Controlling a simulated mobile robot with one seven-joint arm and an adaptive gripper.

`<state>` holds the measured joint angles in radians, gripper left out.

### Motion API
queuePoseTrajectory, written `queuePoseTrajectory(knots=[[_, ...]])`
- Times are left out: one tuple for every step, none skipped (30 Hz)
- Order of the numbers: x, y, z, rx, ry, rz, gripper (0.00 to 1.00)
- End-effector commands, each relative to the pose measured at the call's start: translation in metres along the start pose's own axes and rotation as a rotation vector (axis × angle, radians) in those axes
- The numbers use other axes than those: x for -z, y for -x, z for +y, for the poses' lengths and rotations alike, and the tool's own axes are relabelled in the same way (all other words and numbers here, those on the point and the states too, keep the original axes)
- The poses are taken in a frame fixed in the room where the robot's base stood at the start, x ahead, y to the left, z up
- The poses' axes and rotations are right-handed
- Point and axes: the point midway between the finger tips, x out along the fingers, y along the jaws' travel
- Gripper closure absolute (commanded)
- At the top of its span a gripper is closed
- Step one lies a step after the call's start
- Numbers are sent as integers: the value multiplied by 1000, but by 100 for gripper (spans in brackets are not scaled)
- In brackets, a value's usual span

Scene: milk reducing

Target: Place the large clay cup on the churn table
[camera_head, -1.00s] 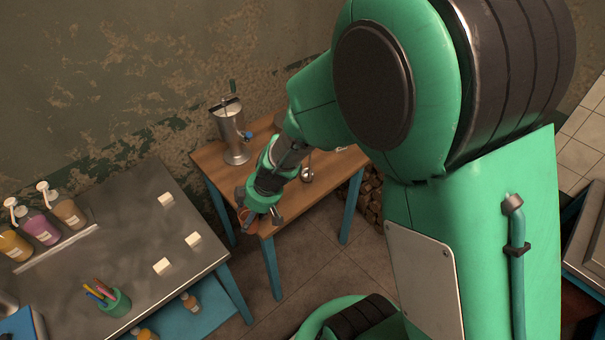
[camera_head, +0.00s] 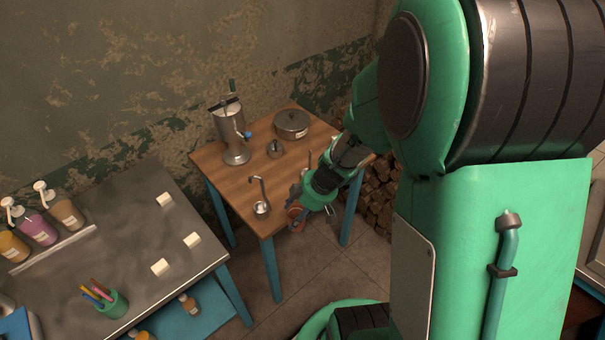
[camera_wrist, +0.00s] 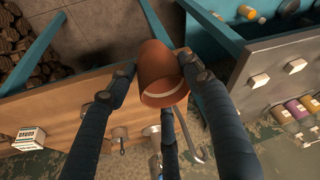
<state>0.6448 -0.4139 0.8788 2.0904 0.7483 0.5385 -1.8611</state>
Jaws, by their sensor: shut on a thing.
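The orange-brown clay cup (camera_wrist: 160,72) with a pale band is held between the dark fingers of my gripper (camera_wrist: 158,76) in the wrist view. In the head view the cup (camera_head: 294,210) shows small and partly hidden by my gripper (camera_head: 302,208). It is at the front edge of the wooden table (camera_head: 225,176) with blue legs. I cannot tell whether it is above the top or just outside it. The metal churn (camera_head: 233,138) with a crank stands at the table's back left corner.
On the table are a lidded pot (camera_head: 292,124), a small metal vessel (camera_head: 275,149) and a ladle (camera_head: 260,206) near the front left. A metal workbench (camera_head: 125,240) with bottles and a pen cup (camera_head: 114,303) is at left. Stacked firewood (camera_head: 376,200) lies right of the table.

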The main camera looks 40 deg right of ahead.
Motion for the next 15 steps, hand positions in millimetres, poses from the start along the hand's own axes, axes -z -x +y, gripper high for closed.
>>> queuePoseTrajectory(knots=[[-1, 0, 0, 0, 0, 0, 77], [-1, 0, 0, 0, 0, 0, 77], [-1, 0, 0, 0, 0, 0, 77], [-1, 0, 0, 0, 0, 0, 77], [-1, 0, 0, 0, 0, 0, 77], [-1, 0, 0, 0, 0, 0, 77], [-1, 0, 0, 0, 0, 0, 77], [-1, 0, 0, -1, 0, 0, 77], [0, 0, 0, -1, 0, 0, 77], [0, 0, 1, -1, 0, 0, 77], [0, 0, 1, -1, 0, 0, 77], [0, 0, 1, -1, 0, 0, 77], [0, 0, 2, -1, 0, 0, 77], [1, 0, 3, -1, 0, 0, 77], [2, -1, 4, -1, 0, 0, 77]])
